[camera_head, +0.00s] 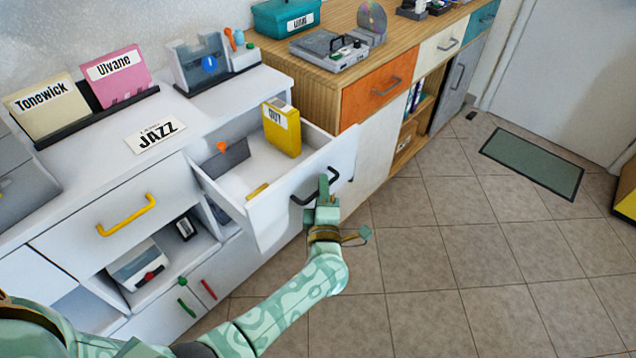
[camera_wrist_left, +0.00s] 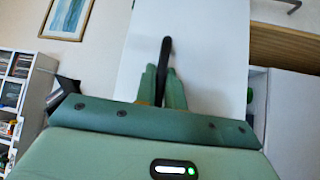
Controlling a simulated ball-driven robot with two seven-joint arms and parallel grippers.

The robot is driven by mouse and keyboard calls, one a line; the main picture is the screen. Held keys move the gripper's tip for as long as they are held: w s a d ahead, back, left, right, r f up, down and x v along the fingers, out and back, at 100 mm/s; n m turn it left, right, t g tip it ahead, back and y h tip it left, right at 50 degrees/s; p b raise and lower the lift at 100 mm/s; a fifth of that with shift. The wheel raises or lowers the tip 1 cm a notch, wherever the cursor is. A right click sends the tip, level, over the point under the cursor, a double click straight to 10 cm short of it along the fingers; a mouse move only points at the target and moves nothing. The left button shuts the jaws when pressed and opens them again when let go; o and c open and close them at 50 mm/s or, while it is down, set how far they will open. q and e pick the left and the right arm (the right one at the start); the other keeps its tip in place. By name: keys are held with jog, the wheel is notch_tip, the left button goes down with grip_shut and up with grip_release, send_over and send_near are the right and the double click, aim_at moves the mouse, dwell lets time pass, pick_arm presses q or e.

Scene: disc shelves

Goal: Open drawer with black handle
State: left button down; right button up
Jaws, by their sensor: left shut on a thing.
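The white drawer (camera_head: 262,205) with the black handle (camera_head: 303,200) stands pulled out from the white cabinet. Inside it are a yellow box (camera_head: 282,128), a grey divider with an orange knob, and a small yellow item. My left gripper (camera_head: 324,192) is shut on the black handle at the drawer's front. In the left wrist view the handle (camera_wrist_left: 166,50) runs up from between the two green fingers (camera_wrist_left: 163,86), against the white drawer front (camera_wrist_left: 205,45). My right gripper is not in view.
A drawer with a yellow handle (camera_head: 127,216) is closed at the left. Open shelves with a white device (camera_head: 140,266) lie below it. A wooden-topped cabinet with an orange drawer (camera_head: 378,89) stands beyond.

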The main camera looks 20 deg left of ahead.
pick_arm(q)
jog(key=d, duration=0.1)
jog(key=s+d, duration=0.1)
jog(key=d, duration=0.1)
jog(key=shift+s+f, duration=0.1)
jog(key=shift+f, duration=0.05)
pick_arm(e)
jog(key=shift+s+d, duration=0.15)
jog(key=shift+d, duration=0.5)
pick_arm(q)
jog(key=c, duration=1.8)
grip_release()
jog(key=shift+o, duration=0.2)
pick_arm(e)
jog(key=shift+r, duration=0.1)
